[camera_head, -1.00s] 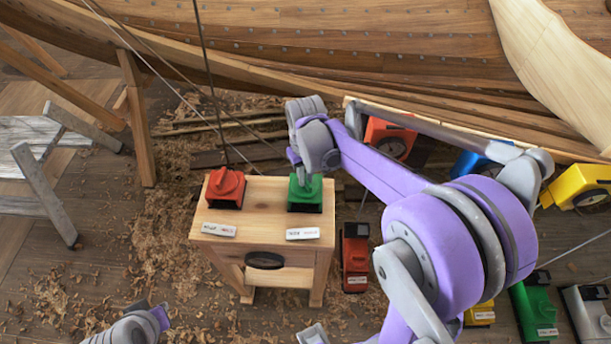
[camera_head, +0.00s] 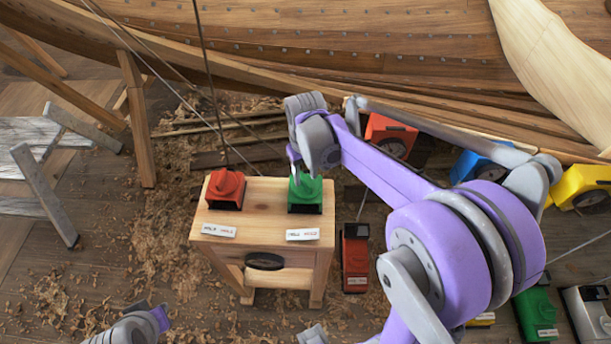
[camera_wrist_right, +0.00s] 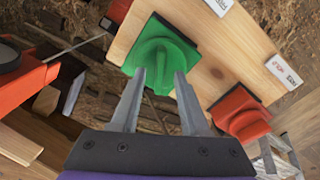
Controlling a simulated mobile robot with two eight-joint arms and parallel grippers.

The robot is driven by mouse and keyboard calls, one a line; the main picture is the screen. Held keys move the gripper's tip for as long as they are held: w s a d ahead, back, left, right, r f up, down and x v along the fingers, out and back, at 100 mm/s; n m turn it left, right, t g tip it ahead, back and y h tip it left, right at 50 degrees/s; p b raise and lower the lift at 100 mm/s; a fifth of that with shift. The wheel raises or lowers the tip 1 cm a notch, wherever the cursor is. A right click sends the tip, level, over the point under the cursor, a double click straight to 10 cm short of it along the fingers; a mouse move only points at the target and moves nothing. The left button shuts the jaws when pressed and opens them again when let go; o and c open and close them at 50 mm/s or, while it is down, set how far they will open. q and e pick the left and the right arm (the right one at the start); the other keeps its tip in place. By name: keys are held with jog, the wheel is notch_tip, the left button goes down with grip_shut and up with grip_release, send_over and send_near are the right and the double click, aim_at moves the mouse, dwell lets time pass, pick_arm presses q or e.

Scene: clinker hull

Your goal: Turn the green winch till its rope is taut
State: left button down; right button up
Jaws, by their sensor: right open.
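The green winch (camera_head: 308,194) sits on the right of a small wooden stand's top (camera_head: 265,215), with a white label in front of it. My right gripper (camera_head: 295,172) comes down from behind, at the winch's upper left edge. In the right wrist view its two fingers (camera_wrist_right: 160,74) are apart, with the green winch's raised grip (camera_wrist_right: 158,56) just beyond and partly between the tips. I cannot tell whether they touch. Thin ropes (camera_head: 165,60) run down from the upper left toward the stand; the green winch's rope end is hidden. My left gripper is not clearly visible.
A red winch (camera_head: 226,188) stands left of the green one, also in the wrist view (camera_wrist_right: 240,112). Orange (camera_head: 390,132), blue (camera_head: 470,165), yellow (camera_head: 582,184), red (camera_head: 355,258) and another green (camera_head: 535,312) unit lie around the stand. The wooden hull (camera_head: 330,40) spans the back.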

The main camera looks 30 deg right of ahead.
pick_arm(q)
jog(key=shift+w+r, duration=0.15)
jog(key=shift+r, duration=0.3)
pick_arm(e)
notch_tip(320, 180, up, 10)
jog(key=shift+f, duration=0.25)
pick_arm(q)
jog(key=shift+r+p, duration=0.1)
jog(key=shift+p, duration=0.25)
